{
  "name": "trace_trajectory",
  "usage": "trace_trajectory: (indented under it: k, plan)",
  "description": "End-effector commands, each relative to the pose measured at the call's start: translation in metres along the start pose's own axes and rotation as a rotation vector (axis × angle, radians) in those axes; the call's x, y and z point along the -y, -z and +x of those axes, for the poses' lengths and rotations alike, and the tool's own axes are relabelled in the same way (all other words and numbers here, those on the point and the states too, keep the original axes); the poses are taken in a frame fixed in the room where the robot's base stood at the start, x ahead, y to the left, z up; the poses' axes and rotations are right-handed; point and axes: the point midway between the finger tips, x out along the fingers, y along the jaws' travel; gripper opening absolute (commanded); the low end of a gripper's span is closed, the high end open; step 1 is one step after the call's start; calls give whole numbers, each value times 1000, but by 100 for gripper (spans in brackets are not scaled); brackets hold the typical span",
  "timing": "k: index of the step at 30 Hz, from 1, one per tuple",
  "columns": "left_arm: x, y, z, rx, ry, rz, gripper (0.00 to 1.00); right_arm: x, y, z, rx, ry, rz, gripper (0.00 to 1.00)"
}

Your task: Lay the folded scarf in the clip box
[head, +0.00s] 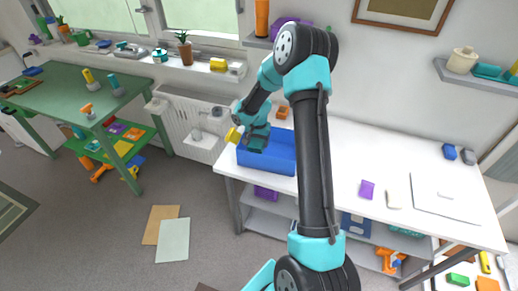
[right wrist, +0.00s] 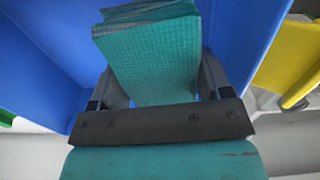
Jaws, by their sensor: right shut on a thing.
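The folded scarf (right wrist: 150,62) is a teal, ribbed, layered bundle between the fingers of my right gripper (right wrist: 158,80) in the right wrist view. The gripper is shut on it. The blue clip box (head: 268,166) stands on the white table at its left end. In the head view my right gripper (head: 256,138) is over the box's left part, with the scarf below it partly hidden. Blue box walls (right wrist: 48,50) surround the scarf in the wrist view. I cannot tell whether the scarf touches the box floor. My left gripper is not in view.
My right arm hides the box's right end. A yellow thing (head: 233,135) is beside the box's left edge. A purple item (head: 367,190) and a whitish item (head: 393,199) lie on the white table (head: 345,165) to the right. A green table (head: 65,90) stands at left.

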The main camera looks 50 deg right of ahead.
Motion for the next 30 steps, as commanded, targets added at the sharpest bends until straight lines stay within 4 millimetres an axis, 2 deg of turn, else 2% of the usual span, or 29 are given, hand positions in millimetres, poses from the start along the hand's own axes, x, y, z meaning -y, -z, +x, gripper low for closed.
trace_trajectory:
  k: [12, 21, 30]
  plan:
    - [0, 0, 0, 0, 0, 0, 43, 0, 0, 7, -1, 0, -1, 47]
    - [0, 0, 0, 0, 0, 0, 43, 0, 0, 41, 0, 0, -1, 47]
    - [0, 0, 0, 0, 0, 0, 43, 0, 0, 42, -1, 1, 0, 47]
